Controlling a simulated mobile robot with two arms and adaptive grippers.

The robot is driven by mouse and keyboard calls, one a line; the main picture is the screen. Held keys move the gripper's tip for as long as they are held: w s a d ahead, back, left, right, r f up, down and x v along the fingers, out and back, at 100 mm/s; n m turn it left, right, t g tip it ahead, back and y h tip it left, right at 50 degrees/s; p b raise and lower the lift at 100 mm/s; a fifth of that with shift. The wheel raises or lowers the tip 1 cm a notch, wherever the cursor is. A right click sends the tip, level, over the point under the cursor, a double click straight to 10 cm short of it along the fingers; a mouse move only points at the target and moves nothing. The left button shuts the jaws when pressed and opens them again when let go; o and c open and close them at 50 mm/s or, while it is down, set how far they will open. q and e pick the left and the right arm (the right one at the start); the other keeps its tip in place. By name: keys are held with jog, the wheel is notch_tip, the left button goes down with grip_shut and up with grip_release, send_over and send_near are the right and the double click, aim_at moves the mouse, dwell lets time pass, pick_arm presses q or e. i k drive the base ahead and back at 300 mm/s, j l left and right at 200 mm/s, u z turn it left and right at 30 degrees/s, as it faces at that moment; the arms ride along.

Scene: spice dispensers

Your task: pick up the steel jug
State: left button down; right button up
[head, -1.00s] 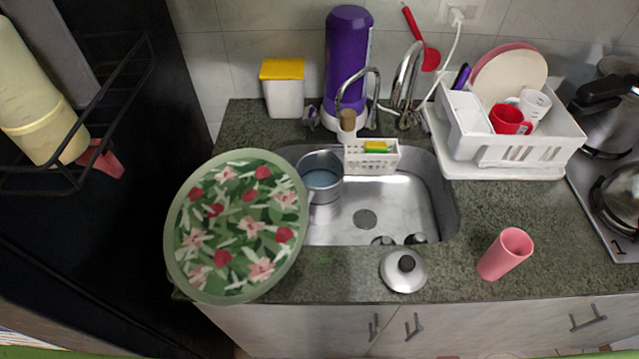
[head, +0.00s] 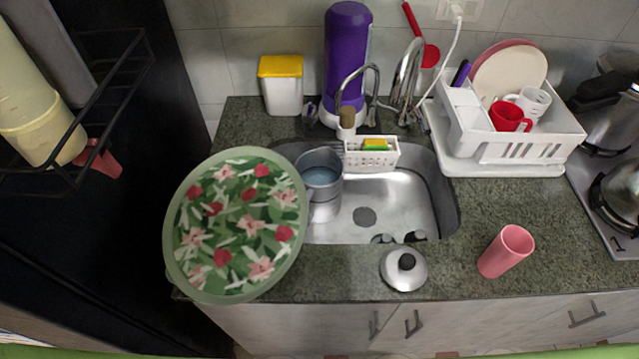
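The steel jug (head: 321,178) is a round grey metal vessel with an open top, standing in the left part of the sink (head: 395,205). Its inside looks bluish, and I cannot tell whether it holds water. The rim of the round floral tray (head: 240,225) is close to its left side and hides part of the sink's left edge. Neither of my grippers shows in the head view.
A lid with a black knob (head: 404,269) and a pink cup (head: 506,251) are on the front counter. A white dish rack (head: 510,150) stands right. The counter between sink and cup is clear.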

aim_at(321, 170)
jog(key=z, duration=1.85)
jog(key=u, duration=1.85)
jog(key=k+l, duration=0.1)
jog(key=l, duration=0.35)
jog(key=k+l, duration=0.1)
jog(key=l, duration=0.3)
jog(key=k+l+u, duration=0.1)
jog(key=l, duration=0.35)
jog(key=k+l, duration=0.15)
jog(key=l, duration=0.3)
